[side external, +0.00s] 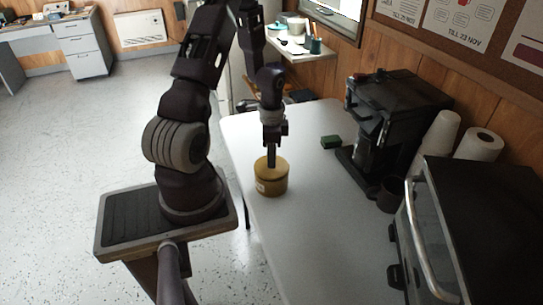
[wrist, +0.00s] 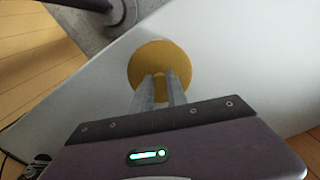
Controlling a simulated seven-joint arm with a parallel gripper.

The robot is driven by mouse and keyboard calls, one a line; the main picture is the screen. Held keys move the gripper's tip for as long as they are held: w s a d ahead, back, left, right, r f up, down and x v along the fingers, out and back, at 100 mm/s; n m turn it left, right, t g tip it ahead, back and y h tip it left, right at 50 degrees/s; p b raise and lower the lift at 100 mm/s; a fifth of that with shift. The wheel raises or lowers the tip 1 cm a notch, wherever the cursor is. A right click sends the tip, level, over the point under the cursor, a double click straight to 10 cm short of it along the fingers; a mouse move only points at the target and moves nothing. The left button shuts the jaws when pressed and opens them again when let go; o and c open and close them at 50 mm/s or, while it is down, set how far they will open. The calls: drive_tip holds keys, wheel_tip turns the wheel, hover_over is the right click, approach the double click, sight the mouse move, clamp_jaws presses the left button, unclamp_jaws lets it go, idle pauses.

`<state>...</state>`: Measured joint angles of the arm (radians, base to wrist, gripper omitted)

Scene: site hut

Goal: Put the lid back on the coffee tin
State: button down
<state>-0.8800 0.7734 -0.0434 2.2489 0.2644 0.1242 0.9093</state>
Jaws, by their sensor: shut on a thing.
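The coffee tin (side external: 273,188) stands upright on the white table, mustard-yellow with a pale label patch low on its left side. A round gold lid (wrist: 150,56) shows in the wrist view and covers the tin's top from there. In the side external view the lid (side external: 261,163) lies over the tin's mouth, level or nearly so. I cannot tell whether it is fully seated. My gripper (side external: 271,167) points straight down over the tin, shut on the lid near its middle. Its fingertips (wrist: 167,74) are close together in the wrist view and hide the gripped part.
A green block (side external: 331,142) lies on the table (side external: 310,215) behind the tin. A black coffee maker (side external: 385,125), paper cups (side external: 440,135), a paper roll (side external: 480,145) and a toaster oven (side external: 460,230) line the wall side. The table in front of the tin is clear.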

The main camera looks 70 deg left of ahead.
idle(0.4)
drive_tip(key=c, duration=0.8)
unclamp_jaws()
drive_tip(key=shift+o, duration=0.2)
drive_tip(key=shift+r, duration=3.5)
drive_tip(key=shift+c, duration=0.5)
